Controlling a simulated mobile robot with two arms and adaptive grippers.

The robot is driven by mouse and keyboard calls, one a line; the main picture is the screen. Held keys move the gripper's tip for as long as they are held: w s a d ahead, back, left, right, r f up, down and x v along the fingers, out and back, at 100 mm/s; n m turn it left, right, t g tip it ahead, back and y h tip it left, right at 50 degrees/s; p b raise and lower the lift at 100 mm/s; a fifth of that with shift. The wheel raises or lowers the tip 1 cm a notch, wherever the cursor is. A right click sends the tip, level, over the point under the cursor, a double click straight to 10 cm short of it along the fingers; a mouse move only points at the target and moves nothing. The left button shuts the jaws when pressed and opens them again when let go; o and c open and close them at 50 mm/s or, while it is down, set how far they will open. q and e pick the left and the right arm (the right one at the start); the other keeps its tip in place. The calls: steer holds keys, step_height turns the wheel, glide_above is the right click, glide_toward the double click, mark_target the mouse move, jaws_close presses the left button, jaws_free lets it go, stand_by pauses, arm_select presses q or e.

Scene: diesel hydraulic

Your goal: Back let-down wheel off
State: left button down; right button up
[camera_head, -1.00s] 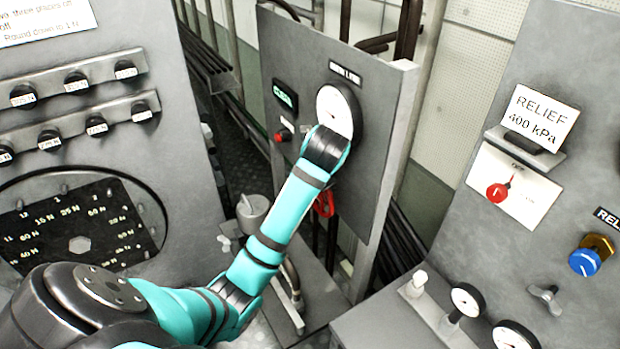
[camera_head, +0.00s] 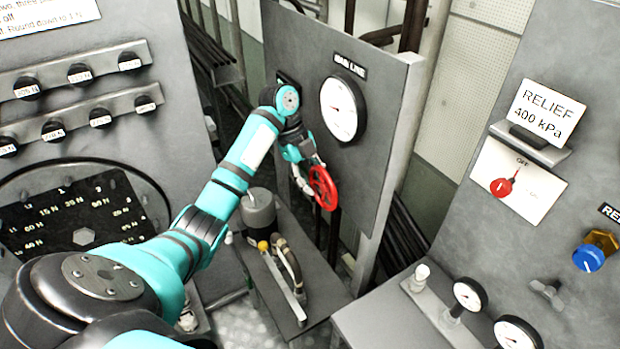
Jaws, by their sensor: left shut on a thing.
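The red handwheel (camera_head: 323,188) is at the lower edge of the middle grey panel, below the round main line gauge (camera_head: 342,108). My left arm comes in from the left, and its gripper (camera_head: 309,183) is at the left side of the wheel, shut on its rim. The fingertips are small and partly hidden by the wheel. The wheel's stem is hidden from this angle. My right gripper is not in view.
Below the wheel, a small bench (camera_head: 309,318) carries a grey cylinder (camera_head: 258,207) and a pump-like handle. The left panel has rows of black knobs.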

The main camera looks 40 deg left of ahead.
mark_target(318, 195)
arm_select(q)
steer(key=h, duration=0.1)
steer(key=f+g+h, duration=0.1)
steer(key=h, duration=0.1)
steer(key=d+h+b, duration=0.1)
steer(key=h, duration=0.1)
steer(key=shift+f+n+g, duration=0.25)
steer(key=shift+n+g, duration=0.05)
steer(key=shift+g, duration=0.1)
steer(key=shift+s+d+f+g+h+b, duration=0.1)
steer(key=shift+d+f+g+h+b, duration=0.25)
steer(key=shift+h, duration=0.45)
steer(key=h+b, duration=0.1)
steer(key=b, duration=0.2)
steer(key=h+b, duration=0.1)
steer(key=b, duration=0.3)
steer(key=d+f+g+h+b, duration=0.1)
steer(key=h+b, duration=0.1)
steer(key=b, duration=0.1)
steer(key=shift+s+d+n, duration=0.1)
steer(key=shift+s+n, duration=0.2)
steer(key=shift+n, duration=0.1)
steer(key=shift+d+r+h+b, duration=0.1)
steer(key=shift+r+h+b, duration=0.25)
steer(key=shift+b, duration=0.55)
